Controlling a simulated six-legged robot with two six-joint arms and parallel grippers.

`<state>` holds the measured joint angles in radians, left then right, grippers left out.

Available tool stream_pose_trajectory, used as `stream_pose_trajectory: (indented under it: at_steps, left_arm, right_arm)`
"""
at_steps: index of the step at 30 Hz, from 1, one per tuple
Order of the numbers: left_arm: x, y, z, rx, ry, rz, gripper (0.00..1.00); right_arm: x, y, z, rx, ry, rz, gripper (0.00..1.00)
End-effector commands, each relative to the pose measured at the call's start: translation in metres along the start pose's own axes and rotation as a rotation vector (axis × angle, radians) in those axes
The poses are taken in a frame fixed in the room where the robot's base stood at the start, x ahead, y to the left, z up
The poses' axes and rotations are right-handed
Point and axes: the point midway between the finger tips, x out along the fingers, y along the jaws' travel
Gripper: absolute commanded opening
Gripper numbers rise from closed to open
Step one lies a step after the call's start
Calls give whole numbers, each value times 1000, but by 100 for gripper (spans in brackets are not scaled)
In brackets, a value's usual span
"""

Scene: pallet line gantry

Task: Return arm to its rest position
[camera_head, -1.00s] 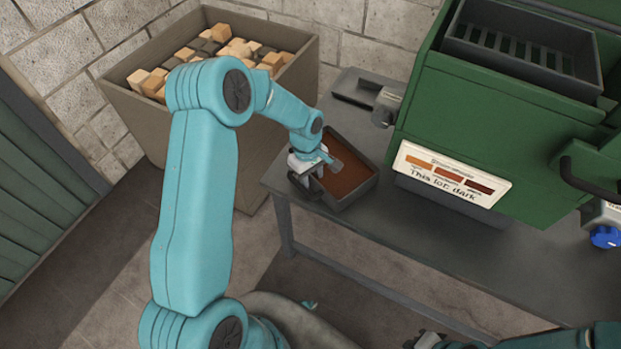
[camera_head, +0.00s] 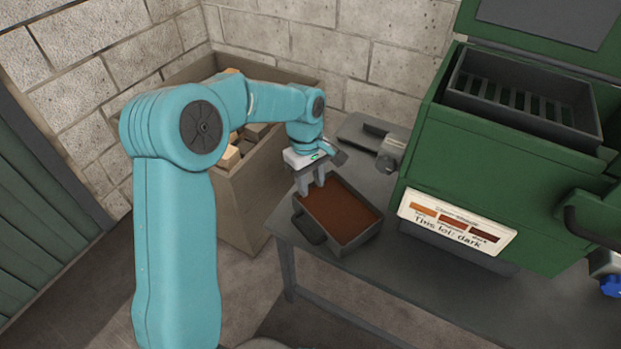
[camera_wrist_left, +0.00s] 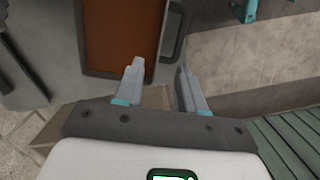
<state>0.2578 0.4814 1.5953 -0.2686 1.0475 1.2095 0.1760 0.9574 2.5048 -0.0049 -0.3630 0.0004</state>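The tray sits at the left end of the grey table. My left arm reaches up and over from the bottom left, bent at the elbow. My right gripper is not identifiable in these views.
A large brown bin (camera_head: 237,208) with wooden blocks (camera_head: 229,156) stands behind my left arm, partly hidden by it. A green machine (camera_head: 550,190) with a slotted tray (camera_head: 520,95) stands right on the grey table (camera_head: 400,290). A block wall is behind. Floor is open front left.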

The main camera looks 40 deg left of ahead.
Motion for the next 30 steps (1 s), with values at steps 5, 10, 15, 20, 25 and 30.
stream_pose_trajectory:
  at_steps: [5,10,15,20,25,30]
  left_arm:
    - [-4,0,0,0,0,0,39]
    - [-4,0,0,0,0,0,39]
    - [-3,0,0,1,0,0,39]
    - [-2,2,4,8,-4,-7,39]
    - [54,-19,46,71,-98,-165,39]
    - [148,-71,130,260,-262,-256,39]
  right_arm:
    - [0,0,0,0,0,0,0]
    - [0,0,0,0,0,0,0]
    - [0,0,0,0,0,0,0]
    - [-3,-1,0,0,0,0,0]
    - [-10,-4,0,0,0,0,0]
    - [-18,-7,0,0,0,0,0]
